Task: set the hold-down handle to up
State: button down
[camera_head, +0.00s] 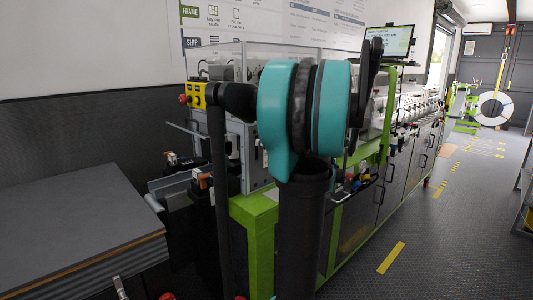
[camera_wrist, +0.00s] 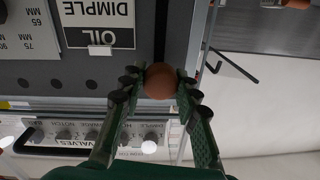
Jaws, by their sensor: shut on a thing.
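In the wrist view, a round brown-orange knob (camera_wrist: 160,82) sits between the two green fingers of my gripper (camera_wrist: 159,86). The fingertips touch it from both sides, and it looks like the end of the hold-down handle. A dark narrow strip runs above the knob; I cannot tell whether it is the handle's shaft. The handle's angle cannot be read. In the head view my own arm covers the middle of the machine (camera_head: 257,208), and my gripper and the held knob are hidden behind it.
A panel labelled "OIL DIMPLE" (camera_wrist: 100,22) and a row of control knobs (camera_wrist: 95,135) lie close to the fingers. A thin bent rod (camera_wrist: 232,64) is at the right. Grey sheets (camera_head: 80,240) are stacked at the left in the head view; the aisle floor (camera_head: 450,220) is clear.

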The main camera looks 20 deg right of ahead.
jog(key=shift+r, duration=0.25)
jog(key=c, duration=1.1)
grip_release()
jog(key=shift+s, duration=0.1)
jog(key=v, duration=1.1)
jog(key=shift+s+d, duration=0.15)
jog(key=shift+s, duration=0.25)
